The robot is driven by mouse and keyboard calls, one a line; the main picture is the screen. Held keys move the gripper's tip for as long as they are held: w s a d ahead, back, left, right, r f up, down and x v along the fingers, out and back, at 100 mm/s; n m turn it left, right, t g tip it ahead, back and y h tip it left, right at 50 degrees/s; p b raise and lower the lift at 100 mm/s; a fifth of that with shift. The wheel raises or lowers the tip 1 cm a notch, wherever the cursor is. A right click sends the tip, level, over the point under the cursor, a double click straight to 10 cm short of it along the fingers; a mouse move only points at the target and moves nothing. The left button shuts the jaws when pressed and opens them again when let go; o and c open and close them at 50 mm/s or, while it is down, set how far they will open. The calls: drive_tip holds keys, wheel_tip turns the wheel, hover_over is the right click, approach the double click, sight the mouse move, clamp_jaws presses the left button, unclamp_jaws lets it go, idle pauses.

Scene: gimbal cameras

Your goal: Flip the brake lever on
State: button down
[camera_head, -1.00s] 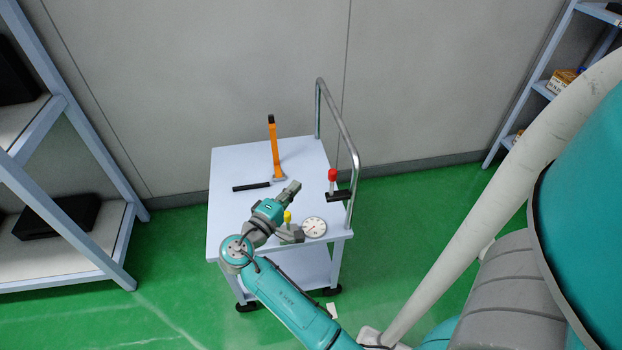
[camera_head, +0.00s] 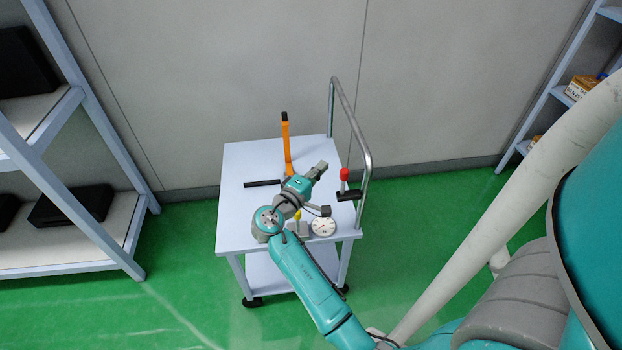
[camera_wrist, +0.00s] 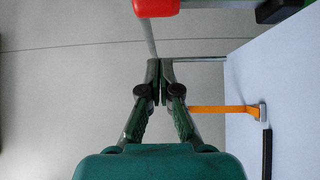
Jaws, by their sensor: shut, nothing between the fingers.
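A lever with a red knob (camera_head: 344,174) rises from a black base (camera_head: 349,196) near the right edge of the cart top. My gripper (camera_head: 320,168) is shut and empty, above the cart just left of the red knob. In the wrist view the closed fingertips (camera_wrist: 160,62) point up the picture toward the red knob (camera_wrist: 155,8), with a visible gap between them in the picture. The black base (camera_wrist: 280,8) is cut off at the top right there. A second lever, with a yellow knob (camera_head: 298,215), is partly hidden by my arm.
The white cart (camera_head: 236,220) has a metal rail (camera_head: 352,135) on its right. An orange-handled tool (camera_head: 287,150) and a black bar (camera_head: 262,184) lie on it. A round gauge (camera_head: 323,227) is near the front. Shelves stand at both sides. Green floor surrounds the cart.

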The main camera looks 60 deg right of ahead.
sight(343, 182)
drive_tip(key=shift+s+d, duration=0.15)
drive_tip(key=shift+s, duration=0.85)
drive_tip(key=shift+s+d, duration=0.1)
drive_tip(key=shift+s, duration=0.85)
